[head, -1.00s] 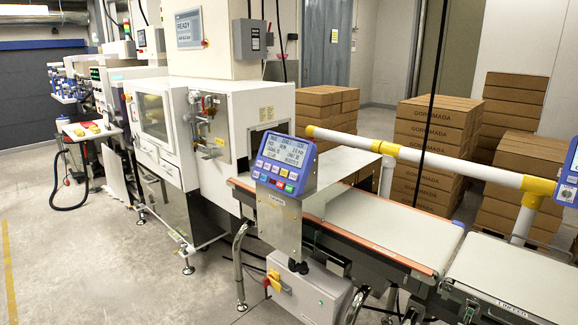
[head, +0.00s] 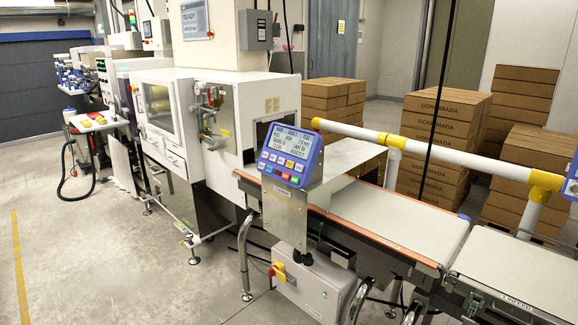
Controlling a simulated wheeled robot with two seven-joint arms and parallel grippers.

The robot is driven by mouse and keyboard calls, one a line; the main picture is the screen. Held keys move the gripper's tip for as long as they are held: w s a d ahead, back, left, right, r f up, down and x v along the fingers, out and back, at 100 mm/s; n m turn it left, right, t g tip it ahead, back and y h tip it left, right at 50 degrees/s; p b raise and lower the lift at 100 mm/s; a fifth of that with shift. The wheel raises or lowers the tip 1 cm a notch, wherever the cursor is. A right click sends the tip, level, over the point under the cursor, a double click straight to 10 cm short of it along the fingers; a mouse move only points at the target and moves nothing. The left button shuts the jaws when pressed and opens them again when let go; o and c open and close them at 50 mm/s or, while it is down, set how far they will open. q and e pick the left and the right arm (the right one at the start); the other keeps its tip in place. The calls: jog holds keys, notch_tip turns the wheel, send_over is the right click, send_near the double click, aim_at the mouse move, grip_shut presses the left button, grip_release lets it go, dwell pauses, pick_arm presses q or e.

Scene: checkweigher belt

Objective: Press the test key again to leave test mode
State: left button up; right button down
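The blue control panel (head: 289,158) of the checkweigher stands on a metal bracket in the middle of the head view. It has a lit screen (head: 288,147) with dark text too small to read surely. Below the screen are rows of small coloured keys (head: 282,173), some blue, with a red and a green one among them. I cannot tell which is the test key. The checkweigher belt (head: 400,217) runs from behind the panel to the lower right. Neither of my grippers is in view.
A grey cabinet (head: 312,286) with a red and yellow switch hangs under the belt. A white and yellow rail (head: 460,165) runs behind it. Stacked cartons (head: 440,140) stand at the back. A white machine (head: 190,115) is at the left. The floor (head: 90,250) at front left is clear.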

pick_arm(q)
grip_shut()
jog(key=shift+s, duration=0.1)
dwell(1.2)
